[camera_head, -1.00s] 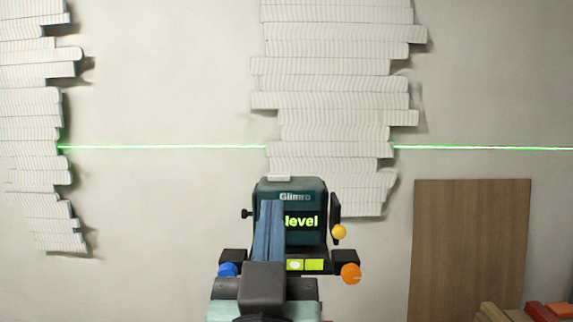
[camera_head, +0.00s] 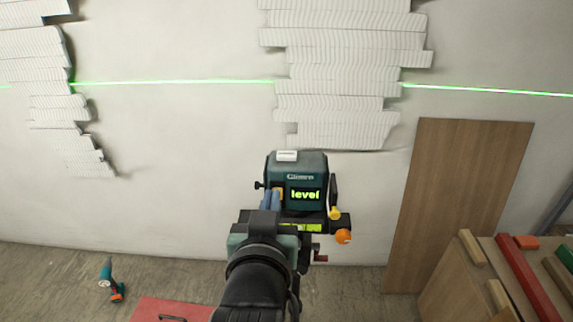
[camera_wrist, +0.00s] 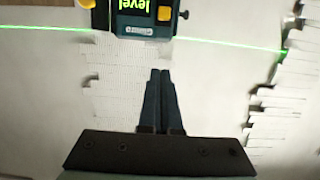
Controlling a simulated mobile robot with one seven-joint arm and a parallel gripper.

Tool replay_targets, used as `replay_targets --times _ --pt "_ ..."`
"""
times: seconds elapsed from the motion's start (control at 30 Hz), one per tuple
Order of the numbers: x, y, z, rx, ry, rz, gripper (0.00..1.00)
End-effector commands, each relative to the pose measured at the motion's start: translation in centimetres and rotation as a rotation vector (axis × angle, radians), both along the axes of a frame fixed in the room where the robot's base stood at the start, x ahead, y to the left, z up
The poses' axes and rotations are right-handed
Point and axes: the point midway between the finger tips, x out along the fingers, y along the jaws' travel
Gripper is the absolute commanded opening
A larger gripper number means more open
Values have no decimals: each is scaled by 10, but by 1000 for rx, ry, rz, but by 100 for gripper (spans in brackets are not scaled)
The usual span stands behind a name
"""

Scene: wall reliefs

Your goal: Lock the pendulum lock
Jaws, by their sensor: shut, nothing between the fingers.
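The laser level (camera_head: 297,165) is a dark teal box with a lit green screen reading "level". It also shows upside down at the top of the wrist view (camera_wrist: 146,22). A dark lever with a yellow knob (camera_head: 334,213) is on its right side; the knob also shows in the wrist view (camera_wrist: 184,14). I cannot tell which part is the pendulum lock. My gripper (camera_head: 272,194) has blue fingers, shut and empty, in front of the level's lower left. In the wrist view, my gripper (camera_wrist: 160,72) appears just beyond the level's edge; contact is unclear.
An orange knob (camera_head: 343,236) sits on the mount below the level; my arm hides the mount's left part.

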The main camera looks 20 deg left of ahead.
Motion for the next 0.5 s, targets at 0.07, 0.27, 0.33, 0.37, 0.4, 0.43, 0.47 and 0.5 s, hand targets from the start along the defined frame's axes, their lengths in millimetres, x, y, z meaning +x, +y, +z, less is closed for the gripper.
replay_targets --times 0.07,0.27,0.33,0.37,0.4,0.43,0.47,0.5 --pt "-2 3 5 -6 21 6 0" --pt "-3 6 1 -11 39 10 0" --pt "-3 6 0 -11 40 10 0" --pt "-3 6 0 -11 39 10 0" --pt "-3 6 0 -11 39 10 0" --pt "-3 5 0 -11 39 10 0" --pt "-3 5 0 -11 39 10 0" --pt "-3 5 0 -11 39 10 0"
